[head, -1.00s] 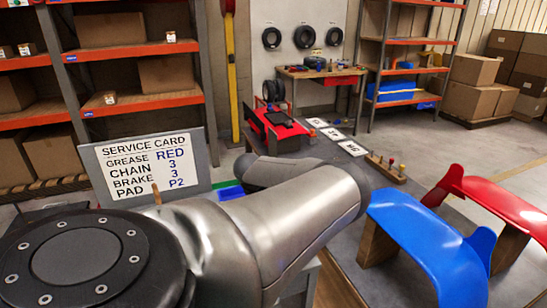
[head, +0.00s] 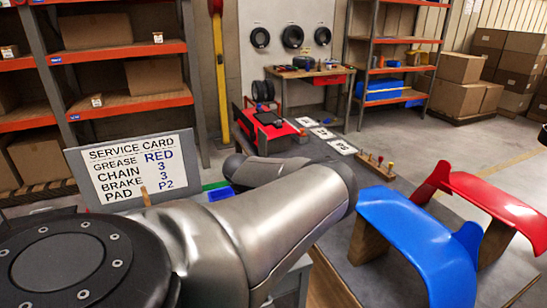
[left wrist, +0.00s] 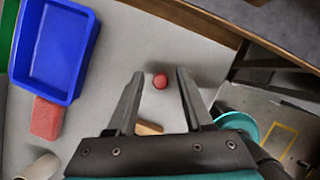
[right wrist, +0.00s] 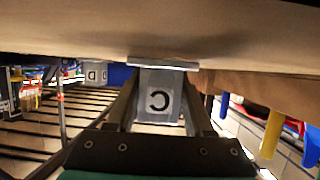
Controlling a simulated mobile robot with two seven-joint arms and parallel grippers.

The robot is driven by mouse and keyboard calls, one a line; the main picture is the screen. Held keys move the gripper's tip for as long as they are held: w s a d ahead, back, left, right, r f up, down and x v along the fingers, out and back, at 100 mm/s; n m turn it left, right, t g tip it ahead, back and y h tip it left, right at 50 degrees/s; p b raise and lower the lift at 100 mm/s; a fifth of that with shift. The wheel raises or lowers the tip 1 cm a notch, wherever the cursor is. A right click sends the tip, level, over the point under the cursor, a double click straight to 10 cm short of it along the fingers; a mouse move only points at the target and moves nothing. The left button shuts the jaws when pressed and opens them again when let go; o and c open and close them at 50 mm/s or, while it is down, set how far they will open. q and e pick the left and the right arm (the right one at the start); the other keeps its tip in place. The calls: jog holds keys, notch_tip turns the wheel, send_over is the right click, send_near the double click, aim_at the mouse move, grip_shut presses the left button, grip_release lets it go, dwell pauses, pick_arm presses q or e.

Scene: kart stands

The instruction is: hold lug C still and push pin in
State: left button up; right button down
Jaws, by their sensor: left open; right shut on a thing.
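Lug C (right wrist: 158,103) is a grey tab with the letter C, which appears turned around in the right wrist view. It hangs under a pale board edge. My right gripper (right wrist: 158,112) is shut on it, one finger on each side. In the left wrist view my left gripper (left wrist: 158,80) is open and points down at a grey surface. A small round red piece (left wrist: 160,81) shows between its fingertips and may be the head of the pin; I cannot tell whether the fingers touch it. In the head view one of my arms covers the middle, and neither gripper shows.
A blue tray (left wrist: 18,75) and a red block (left wrist: 46,118) lie left of my left gripper. A wooden piece (left wrist: 149,128) is close below its fingers, and a teal round item (left wrist: 237,124) is at right. Lug D (right wrist: 95,74) hangs left of lug C.

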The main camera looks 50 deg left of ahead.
pick_arm(q)
jog(key=v, duration=1.1)
jog(key=shift+o, duration=0.5)
jog(key=shift+s+r, duration=0.25)
jog(key=shift+r, duration=0.05)
jog(key=x, duration=1.2)
jog(key=shift+w+f, duration=0.15)
jog(key=shift+f, duration=0.15)
grip_shut()
